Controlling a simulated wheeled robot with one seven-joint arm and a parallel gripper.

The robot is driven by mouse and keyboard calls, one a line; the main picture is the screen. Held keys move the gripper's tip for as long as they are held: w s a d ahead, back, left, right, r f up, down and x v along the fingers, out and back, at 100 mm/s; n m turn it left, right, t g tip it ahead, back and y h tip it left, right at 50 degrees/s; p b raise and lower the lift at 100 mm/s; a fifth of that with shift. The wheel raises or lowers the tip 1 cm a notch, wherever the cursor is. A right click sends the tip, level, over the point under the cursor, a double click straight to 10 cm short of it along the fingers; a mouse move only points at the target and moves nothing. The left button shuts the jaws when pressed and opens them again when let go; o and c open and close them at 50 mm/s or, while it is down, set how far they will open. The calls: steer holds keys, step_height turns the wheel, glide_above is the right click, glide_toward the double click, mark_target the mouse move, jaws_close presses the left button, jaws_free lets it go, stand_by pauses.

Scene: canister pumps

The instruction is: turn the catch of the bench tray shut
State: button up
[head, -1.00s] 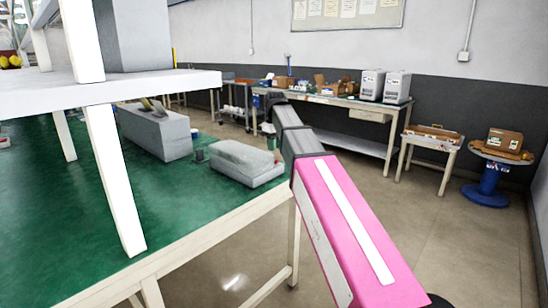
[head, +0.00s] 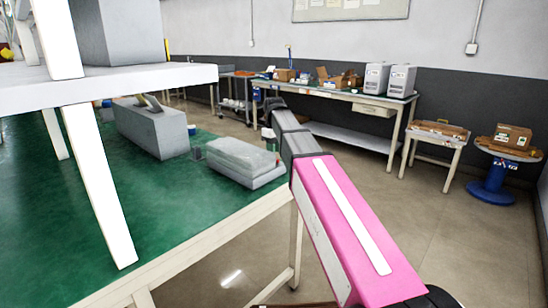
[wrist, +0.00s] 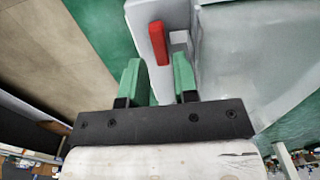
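The bench tray is a grey box with a pale, cloudy lid (head: 243,158), near the right edge of the green bench. In the head view the gripper is small and partly hidden at the tray's far right side.
A larger grey box (head: 152,128) stands behind the tray on the green bench (head: 60,225). A white shelf (head: 110,80) overhangs the bench at left. A bench with white machines (head: 390,80), a small table (head: 436,135) and a blue stool (head: 492,185) stand behind. Floor is clear at right.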

steer(key=shift+f, duration=1.8)
steer(key=shift+c, duration=0.3)
jaws_close()
